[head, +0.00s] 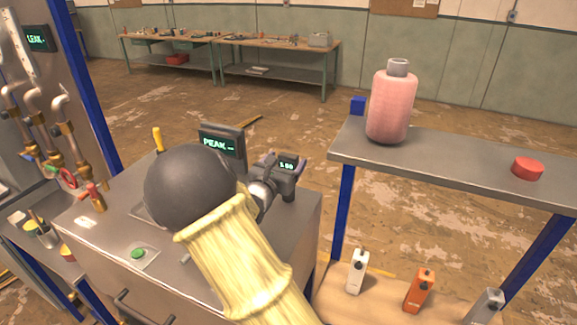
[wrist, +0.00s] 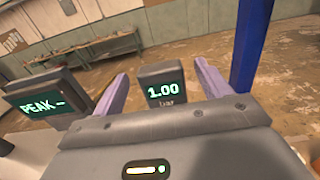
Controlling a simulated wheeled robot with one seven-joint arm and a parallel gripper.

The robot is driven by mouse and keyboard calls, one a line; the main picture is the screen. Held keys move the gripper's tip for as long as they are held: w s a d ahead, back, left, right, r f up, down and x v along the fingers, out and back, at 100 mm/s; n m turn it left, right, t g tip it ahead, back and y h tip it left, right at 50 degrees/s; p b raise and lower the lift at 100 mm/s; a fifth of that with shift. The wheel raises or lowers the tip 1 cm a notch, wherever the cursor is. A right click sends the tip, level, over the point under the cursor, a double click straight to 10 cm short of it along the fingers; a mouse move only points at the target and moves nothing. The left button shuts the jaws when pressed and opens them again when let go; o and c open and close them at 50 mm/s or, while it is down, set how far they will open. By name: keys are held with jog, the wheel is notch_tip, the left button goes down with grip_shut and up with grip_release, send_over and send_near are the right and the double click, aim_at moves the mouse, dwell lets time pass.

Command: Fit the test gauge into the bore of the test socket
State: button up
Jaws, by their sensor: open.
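The test gauge (wrist: 162,84) is a dark block with a green 1.00 readout. In the wrist view it sits between the two purple fingers of my gripper (wrist: 161,70), with a visible gap on each side. The fingers are open. In the head view the gauge (head: 288,162) shows just beyond my wrist, over the right part of the grey bench. The gauge's lower end is hidden, and I cannot tell what it rests in. I cannot make out the test socket or its bore; my arm and gripper cover that part of the bench.
A PEAK display (head: 221,146) stands left of the gauge at the bench's back edge. A green button (head: 138,254) is at the bench front.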

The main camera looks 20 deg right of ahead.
aim_at(291, 154)
jog(key=p+x, duration=0.2)
jog(key=x, duration=0.1)
jog(key=shift+w+d+r, duration=0.1)
jog(key=shift+w+d, duration=0.4)
jog(key=shift+w, duration=0.1)
jog(key=shift+w+f, duration=0.15)
jog(key=shift+f, duration=0.05)
jog(key=shift+s+a+r, duration=0.1)
jog(key=shift+s+a, duration=0.05)
jog(key=shift+s, duration=0.2)
jog(key=shift+w, duration=0.15)
jog(key=c, duration=1.1)
